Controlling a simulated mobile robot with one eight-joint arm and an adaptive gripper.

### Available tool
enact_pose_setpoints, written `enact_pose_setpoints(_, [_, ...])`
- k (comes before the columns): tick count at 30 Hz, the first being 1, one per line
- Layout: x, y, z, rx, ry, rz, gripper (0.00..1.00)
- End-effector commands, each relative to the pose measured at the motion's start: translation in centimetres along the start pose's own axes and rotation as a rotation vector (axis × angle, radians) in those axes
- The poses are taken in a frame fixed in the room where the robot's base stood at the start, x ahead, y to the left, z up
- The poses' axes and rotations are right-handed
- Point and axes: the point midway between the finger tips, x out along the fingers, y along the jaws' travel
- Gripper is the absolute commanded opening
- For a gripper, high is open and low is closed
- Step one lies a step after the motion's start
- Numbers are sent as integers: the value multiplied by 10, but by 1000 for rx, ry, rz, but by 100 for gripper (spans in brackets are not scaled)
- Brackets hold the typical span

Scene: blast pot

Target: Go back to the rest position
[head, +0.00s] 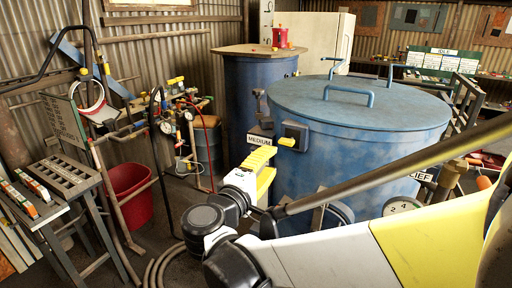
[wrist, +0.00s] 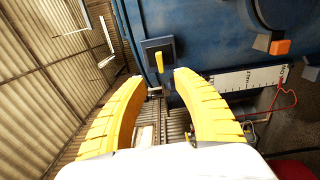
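My gripper (head: 262,150) reaches toward the side of the large blue pot (head: 385,165) in the head view, its yellow fingers close to the wall of the pot. In the wrist view my gripper (wrist: 159,82) is open, its two curved fingers apart with nothing held between them. Just beyond the fingertips is a dark switch box (wrist: 151,49) with a yellow lever (wrist: 159,62) on the blue wall (wrist: 205,35). The box (head: 296,130) and lever (head: 287,142) also show in the head view. The lever appears apart from the fingers.
A MEDIUM label (head: 260,139) is by the fingers. Left of the arm stand a red bucket (head: 130,190), hoses and gauges (head: 188,115), and a slatted table (head: 65,180). A second blue drum (head: 255,90) stands behind. My arm crosses the lower right, before the pot.

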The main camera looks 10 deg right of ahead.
Motion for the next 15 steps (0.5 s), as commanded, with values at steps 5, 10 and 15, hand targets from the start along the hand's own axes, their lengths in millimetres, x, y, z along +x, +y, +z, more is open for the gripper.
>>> enact_pose_setpoints(5, [-2, 0, 0, 0, 0, 0, 35])
enact_pose_setpoints(10, [-1, -1, 2, 2, -2, -5, 35])
enact_pose_setpoints(15, [11, -21, 40, 66, -38, -153, 35])
